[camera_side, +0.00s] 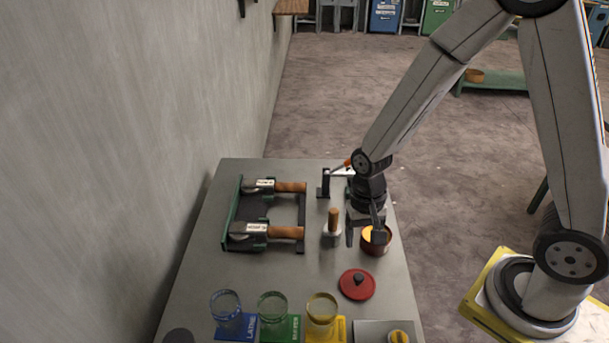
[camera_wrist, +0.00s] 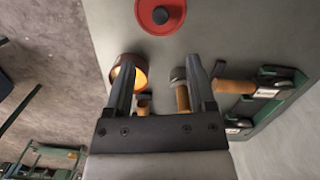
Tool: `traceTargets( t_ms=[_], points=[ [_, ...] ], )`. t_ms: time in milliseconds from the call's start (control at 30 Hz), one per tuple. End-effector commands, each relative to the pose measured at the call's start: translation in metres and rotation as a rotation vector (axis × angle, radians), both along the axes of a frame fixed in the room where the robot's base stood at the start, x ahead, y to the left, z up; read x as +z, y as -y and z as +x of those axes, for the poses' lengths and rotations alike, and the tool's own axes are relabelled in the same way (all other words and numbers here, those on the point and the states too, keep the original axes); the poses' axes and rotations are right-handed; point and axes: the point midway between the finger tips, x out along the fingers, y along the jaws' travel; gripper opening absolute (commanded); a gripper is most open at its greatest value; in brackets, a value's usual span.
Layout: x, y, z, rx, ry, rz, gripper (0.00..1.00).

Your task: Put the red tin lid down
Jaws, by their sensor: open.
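The red tin lid (camera_side: 357,285) lies flat on the grey table, its dark knob facing up. It also shows at the top of the wrist view (camera_wrist: 160,14). My gripper (camera_side: 364,241) is open and empty, with nothing between its fingers, and is apart from the lid, farther back on the table. In the wrist view the two fingers (camera_wrist: 163,82) are spread wide. The red-brown tin (camera_side: 376,241) stands right beside my gripper, its yellowish inside uncovered; it also shows partly behind the left finger in the wrist view (camera_wrist: 141,69).
A wooden-handled tool (camera_side: 333,222) stands upright just left of my gripper. A rack with two wooden-handled tools (camera_side: 272,213) lies at the left. Glass jars stand on blue, green and yellow mats (camera_side: 340,326) at the front. Bare table lies left of the lid.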

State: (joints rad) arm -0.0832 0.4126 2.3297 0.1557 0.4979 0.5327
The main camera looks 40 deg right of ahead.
Motion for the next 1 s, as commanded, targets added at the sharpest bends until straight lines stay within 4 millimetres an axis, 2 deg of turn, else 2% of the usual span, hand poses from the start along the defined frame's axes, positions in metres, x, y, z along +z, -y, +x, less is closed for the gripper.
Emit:
traceTargets(
  t_ms=[567, 767, 1000],
  points=[
    [0.002, 0.001, 0.0, 0.014, 0.01, 0.0, 0.71],
    [0.018, 0.009, 0.0, 0.117, 0.079, -0.004, 0.71],
    [0.051, 0.025, -0.005, 0.352, 0.221, -0.039, 0.71]
  ],
)
